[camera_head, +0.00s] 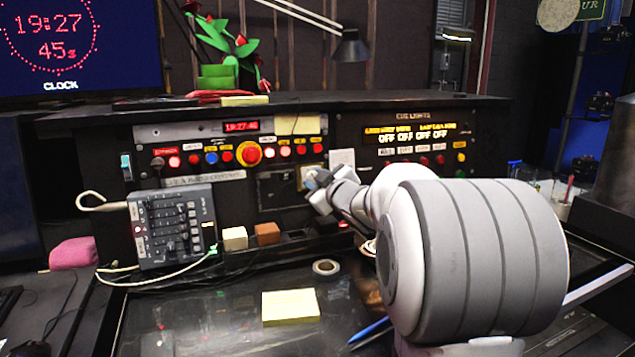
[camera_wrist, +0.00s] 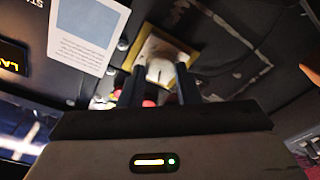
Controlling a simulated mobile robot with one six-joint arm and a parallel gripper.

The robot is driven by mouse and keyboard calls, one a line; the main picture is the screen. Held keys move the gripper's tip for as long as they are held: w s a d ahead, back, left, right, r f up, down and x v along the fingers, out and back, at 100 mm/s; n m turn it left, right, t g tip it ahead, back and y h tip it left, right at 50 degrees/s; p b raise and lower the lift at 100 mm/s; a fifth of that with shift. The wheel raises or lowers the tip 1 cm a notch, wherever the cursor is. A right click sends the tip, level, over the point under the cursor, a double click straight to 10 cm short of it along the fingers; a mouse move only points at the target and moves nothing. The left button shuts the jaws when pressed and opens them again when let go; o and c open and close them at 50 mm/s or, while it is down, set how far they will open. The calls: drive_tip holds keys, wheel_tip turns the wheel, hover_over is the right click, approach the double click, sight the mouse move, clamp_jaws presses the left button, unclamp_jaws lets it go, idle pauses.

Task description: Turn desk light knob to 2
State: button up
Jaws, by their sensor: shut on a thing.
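The desk light knob (camera_wrist: 160,70) is a pale knob on a square, yellowish plate (camera_wrist: 150,48) in the wrist view.
A row of coloured buttons (camera_head: 249,154) lies left of the knob. A cue light panel (camera_head: 412,138) is to the right. A fader box (camera_head: 172,227) leans at the left. A tape roll (camera_head: 326,267) and yellow notes (camera_head: 290,306) lie on the desk. A white paper (camera_wrist: 88,32) is beside the plate.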

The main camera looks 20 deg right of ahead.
idle(0.3)
drive_tip(key=o, duration=1)
drive_tip(key=shift+c, duration=0.2)
drive_tip(key=s, duration=0.7)
drive_tip(key=shift+s+d+p, duration=0.3)
drive_tip(key=shift+s+p, duration=0.1)
drive_tip(key=shift+p, duration=0.05)
drive_tip(key=shift+r, duration=0.25)
